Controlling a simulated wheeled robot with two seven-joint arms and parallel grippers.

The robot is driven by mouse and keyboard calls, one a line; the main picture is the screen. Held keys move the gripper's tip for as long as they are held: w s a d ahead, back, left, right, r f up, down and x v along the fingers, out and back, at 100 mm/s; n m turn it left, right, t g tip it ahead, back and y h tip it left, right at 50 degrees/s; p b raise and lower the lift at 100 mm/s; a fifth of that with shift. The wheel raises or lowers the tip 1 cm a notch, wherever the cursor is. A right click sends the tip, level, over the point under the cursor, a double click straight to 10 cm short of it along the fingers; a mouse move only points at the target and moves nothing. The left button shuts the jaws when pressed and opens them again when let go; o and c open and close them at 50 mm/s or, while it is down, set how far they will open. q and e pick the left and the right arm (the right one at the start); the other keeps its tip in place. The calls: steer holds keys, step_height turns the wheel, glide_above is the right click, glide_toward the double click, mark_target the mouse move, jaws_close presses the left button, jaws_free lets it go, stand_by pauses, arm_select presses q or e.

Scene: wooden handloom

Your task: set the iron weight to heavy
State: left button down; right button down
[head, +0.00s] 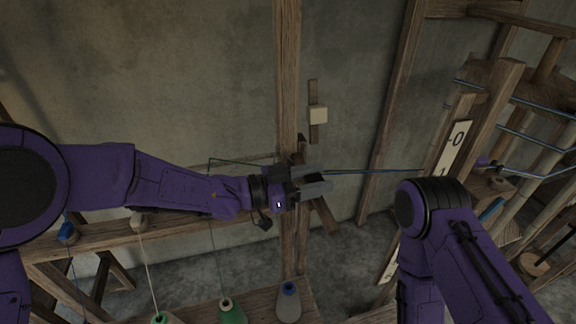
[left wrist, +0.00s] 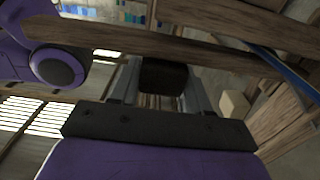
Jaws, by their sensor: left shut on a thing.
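My left gripper (head: 322,181) reaches in from the left, its grey fingers beside an upright wooden post. In the left wrist view, a dark block (left wrist: 163,77), which looks like the iron weight, sits between the two fingers (left wrist: 162,88), and the gripper is shut on it. In the head view I cannot make the weight out clearly at the fingers. A blue-grey rod or cord (head: 375,171) runs right from the fingertips. My right arm shows at the lower right, but its gripper is not visible.
A pale scale plate (head: 454,148) marked 0 and 1 is on the loom frame at right. Thread cones (head: 232,312) stand below on a wooden shelf. The wooden post (head: 288,80) is close to the gripper.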

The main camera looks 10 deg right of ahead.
arm_select(q)
steer(key=shift+s, duration=0.1)
steer(key=c, duration=0.9)
jaws_free()
steer(key=shift+d, duration=0.1)
steer(key=shift+s, duration=0.15)
steer(key=shift+a+f, duration=0.1)
steer(key=shift+a, duration=0.1)
steer(key=a+b, duration=0.1)
steer(key=a, duration=0.2)
steer(key=s+a+b, duration=0.1)
steer(key=a, duration=0.2)
steer(key=a+b, duration=0.1)
steer(key=a, duration=0.3)
steer(key=shift+s, duration=0.2)
